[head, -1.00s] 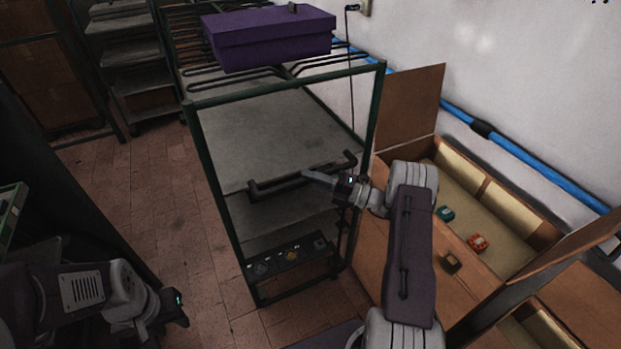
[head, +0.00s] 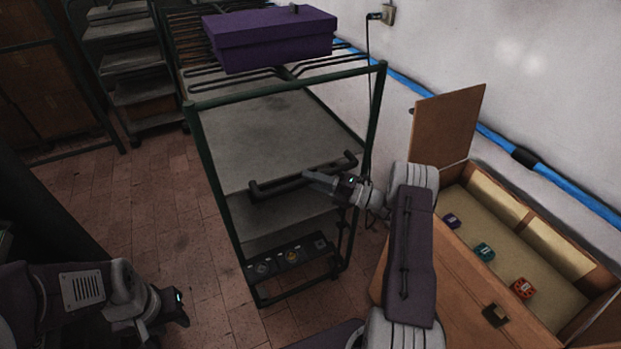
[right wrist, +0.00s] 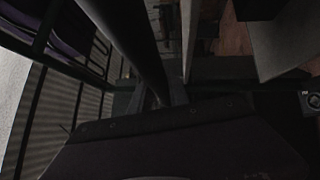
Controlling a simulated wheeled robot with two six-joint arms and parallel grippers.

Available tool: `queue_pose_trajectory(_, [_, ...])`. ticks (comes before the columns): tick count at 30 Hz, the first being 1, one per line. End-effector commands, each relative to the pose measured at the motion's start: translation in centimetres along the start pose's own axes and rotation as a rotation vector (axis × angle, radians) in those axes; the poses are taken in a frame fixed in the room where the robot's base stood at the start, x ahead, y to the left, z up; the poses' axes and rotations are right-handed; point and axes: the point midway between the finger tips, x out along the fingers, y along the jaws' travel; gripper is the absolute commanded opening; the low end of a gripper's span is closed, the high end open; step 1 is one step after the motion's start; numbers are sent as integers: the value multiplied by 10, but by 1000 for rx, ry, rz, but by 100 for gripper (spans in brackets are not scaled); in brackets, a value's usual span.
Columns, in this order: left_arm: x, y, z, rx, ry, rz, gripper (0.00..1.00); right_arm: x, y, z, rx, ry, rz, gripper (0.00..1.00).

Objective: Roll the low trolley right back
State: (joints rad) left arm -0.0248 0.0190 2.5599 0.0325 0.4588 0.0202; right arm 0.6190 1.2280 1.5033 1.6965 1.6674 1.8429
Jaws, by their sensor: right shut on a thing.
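The trolley is a dark green metal frame (head: 190,150) with grey shelves, wire racks on top and a black handle (head: 268,189) across its near side. My right gripper (head: 318,182) is shut on the handle, near its middle. In the right wrist view a thick dark bar (right wrist: 135,40) runs down to the gripper, whose fingertips are too dark to make out. My left gripper (head: 178,308) hangs at the lower left, away from the trolley. Its fingers are dark, so its opening cannot be told.
A purple box (head: 270,40) sits on top of the trolley. An open wooden cabinet (head: 470,275) with small coloured things inside stands at the right, by the wall with a blue pipe (head: 480,130). Shelving (head: 130,65) stands at the back left. Brick floor left of the trolley is clear.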

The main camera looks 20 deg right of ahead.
Motion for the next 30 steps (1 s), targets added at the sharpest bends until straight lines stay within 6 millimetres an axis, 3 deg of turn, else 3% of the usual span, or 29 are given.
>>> queue_pose_trajectory(12, [0, 0, 0, 0, 0, 0, 36, 1, 0, 1, -2, -4, -2, 0])
queue_pose_trajectory(13, [0, 0, 0, 0, 0, 0, 36, 1, 0, 1, -2, -4, -2, 30])
queue_pose_trajectory(15, [0, 0, 0, 0, 0, 0, 36, 1, 0, 1, -2, -3, -1, 43])
queue_pose_trajectory(25, [2, 0, 0, 0, 0, 0, 36, -4, -1, 1, -2, -3, -1, 43])
queue_pose_trajectory(30, [10, 0, 1, 0, 0, 0, 36, -38, -3, 2, -2, -8, -2, 43])
